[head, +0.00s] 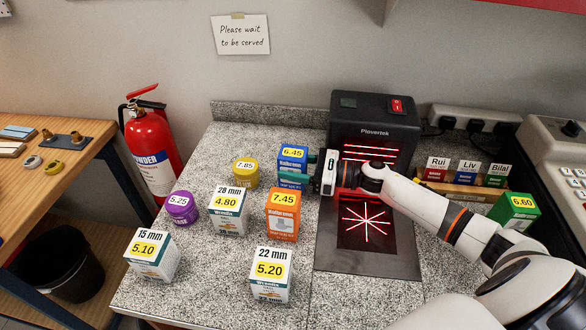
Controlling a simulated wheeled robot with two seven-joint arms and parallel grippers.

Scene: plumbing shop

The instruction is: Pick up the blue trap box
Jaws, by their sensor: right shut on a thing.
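The blue trap box (292,153) stands at the back of the speckled counter, left of the black scanner. It has a yellow 6.45 label on its upper front. My right gripper (301,170) reaches in from the right and is shut on the blue box, with a teal finger across its lower front. Whether the box's base is clear of the counter cannot be told. My left gripper is not in view.
The orange box (283,216) stands just in front, with the 28 mm box (229,211) and yellow tub (245,172) to the left. The scanner (372,129) with red beams is at right. The green box (514,211) is further right. Counter space beyond the front boxes is clear.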

